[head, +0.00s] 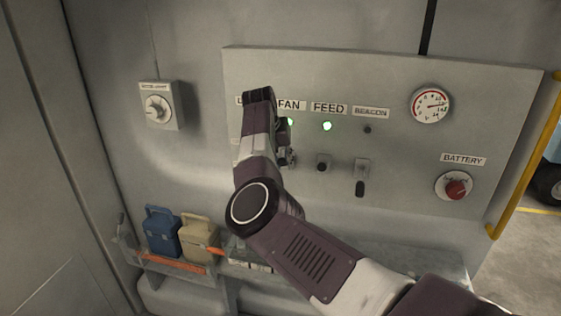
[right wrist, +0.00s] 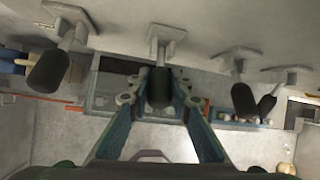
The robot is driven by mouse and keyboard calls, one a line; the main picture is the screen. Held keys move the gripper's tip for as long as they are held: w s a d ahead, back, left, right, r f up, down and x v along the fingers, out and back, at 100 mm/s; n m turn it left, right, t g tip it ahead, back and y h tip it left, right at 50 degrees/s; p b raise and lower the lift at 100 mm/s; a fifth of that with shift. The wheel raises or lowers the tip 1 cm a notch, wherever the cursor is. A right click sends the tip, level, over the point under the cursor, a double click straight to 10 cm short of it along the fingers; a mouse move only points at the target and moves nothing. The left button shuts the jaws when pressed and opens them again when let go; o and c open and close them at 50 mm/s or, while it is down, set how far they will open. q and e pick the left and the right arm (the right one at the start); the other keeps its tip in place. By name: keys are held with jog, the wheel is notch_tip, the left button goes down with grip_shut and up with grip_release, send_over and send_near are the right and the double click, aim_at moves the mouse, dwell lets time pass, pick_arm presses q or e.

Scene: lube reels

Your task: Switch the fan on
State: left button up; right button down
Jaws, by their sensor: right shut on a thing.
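The grey panel (head: 410,150) carries a FAN label (head: 290,105) with a lit green lamp (head: 290,122) under it. My right gripper (head: 287,158) is at the panel below that lamp, and my arm hides most of the fan switch there. In the right wrist view, the fingers of my right gripper (right wrist: 160,92) are closed around the black lever of the fan switch (right wrist: 160,83). The lever's exact tilt is hard to tell. My left gripper is not in view.
The feed switch (head: 322,163) and beacon switch (head: 361,172) are close to the right; FEED's lamp (head: 327,126) is green, BEACON's (head: 367,129) dark. A red battery knob (head: 457,189) is at right. Blue (head: 163,232) and beige (head: 200,238) jugs stand on a shelf below.

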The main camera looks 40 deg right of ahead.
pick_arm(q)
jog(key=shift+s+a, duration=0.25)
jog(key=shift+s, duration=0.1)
pick_arm(e)
jog(key=c, duration=1.7)
grip_release()
jog(key=shift+w, duration=0.1)
jog(key=shift+c, duration=0.2)
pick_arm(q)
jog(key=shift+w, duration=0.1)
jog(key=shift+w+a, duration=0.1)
pick_arm(e)
jog(key=shift+r, duration=0.15)
jog(key=v, duration=1.1)
jog(key=shift+a+r, duration=0.15)
jog(key=shift+r, duration=0.1)
jog(key=shift+a, duration=0.1)
